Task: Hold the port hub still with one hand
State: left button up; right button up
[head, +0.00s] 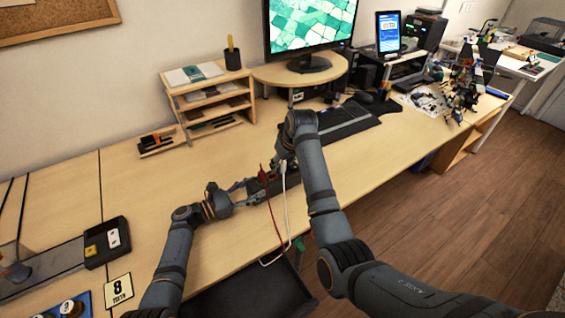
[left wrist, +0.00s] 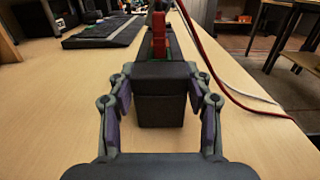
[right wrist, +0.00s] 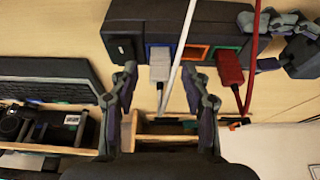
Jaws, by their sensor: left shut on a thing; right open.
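The port hub (head: 254,187) is a long dark box on the desk. In the right wrist view the hub (right wrist: 208,14) shows blue (right wrist: 152,48), orange (right wrist: 195,52) and green (right wrist: 222,48) framed ports. My left gripper (head: 240,191) is shut on the hub's near end; in the left wrist view its fingers flank the dark block (left wrist: 163,105). My right gripper (right wrist: 160,90) is open by the hub's port side. A grey plug (right wrist: 160,68) with a white cable is at the blue port, between its fingers but apart from them. A red plug (right wrist: 231,68) is at the green port.
Red and white cables (head: 271,224) hang over the desk's front edge. A keyboard (head: 345,121) lies beyond the hub, below the monitor (head: 310,25). A wooden shelf (head: 210,100) stands at the back. A dark tray (head: 107,241) is at left. Desk around the hub is mostly clear.

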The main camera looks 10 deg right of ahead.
jog(key=shift+w+f, duration=0.1)
jog(key=shift+f, duration=0.05)
grip_shut()
dwell(0.4)
